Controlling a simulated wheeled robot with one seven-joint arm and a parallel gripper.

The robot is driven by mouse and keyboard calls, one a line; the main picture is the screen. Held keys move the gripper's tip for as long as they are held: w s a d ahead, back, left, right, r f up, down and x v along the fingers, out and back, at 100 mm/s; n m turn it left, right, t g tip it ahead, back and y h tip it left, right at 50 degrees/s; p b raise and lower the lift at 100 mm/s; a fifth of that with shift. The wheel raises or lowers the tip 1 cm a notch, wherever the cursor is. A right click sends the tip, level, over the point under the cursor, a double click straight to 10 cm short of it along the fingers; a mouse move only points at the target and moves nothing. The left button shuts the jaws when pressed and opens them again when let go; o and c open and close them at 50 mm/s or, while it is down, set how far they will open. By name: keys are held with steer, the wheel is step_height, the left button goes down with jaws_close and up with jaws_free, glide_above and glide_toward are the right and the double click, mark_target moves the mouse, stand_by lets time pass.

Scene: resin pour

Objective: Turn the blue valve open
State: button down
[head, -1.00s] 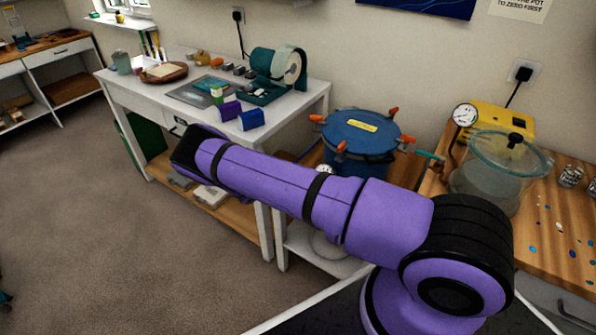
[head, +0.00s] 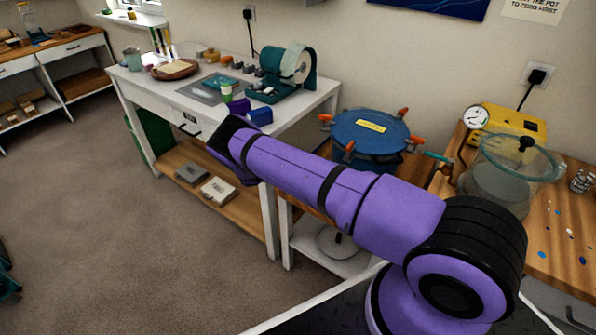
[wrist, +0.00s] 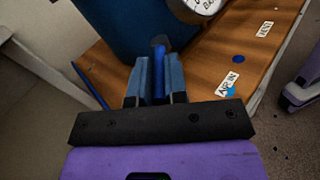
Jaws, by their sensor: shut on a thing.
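The blue valve (wrist: 160,60) shows in the wrist view as a narrow blue handle with a dark top, close to the wall of a blue pot. My gripper (wrist: 158,78) is shut on this handle, one blue-grey finger on each side. The handle's lower part is hidden between the fingers. The blue pot (head: 370,138) stands in the head view with orange clamps around its lid and a yellow label; it also fills the top of the wrist view (wrist: 120,25). In the head view my purple arm hides my gripper and the valve.
In the wrist view, a gauge (wrist: 195,6) sits on the pot, and a white label (wrist: 228,85) lies on the wooden top near its edge. In the head view, a clear lidded vessel (head: 500,180) and yellow box (head: 500,120) stand right; a white table (head: 205,100) stands left.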

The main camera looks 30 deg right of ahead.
steer(key=c, duration=1.1)
jaws_free()
steer(key=shift+c, duration=0.2)
steer(key=shift+a, duration=0.1)
steer(key=v, duration=1)
steer(key=shift+a, duration=0.3)
steer(key=shift+w, duration=0.1)
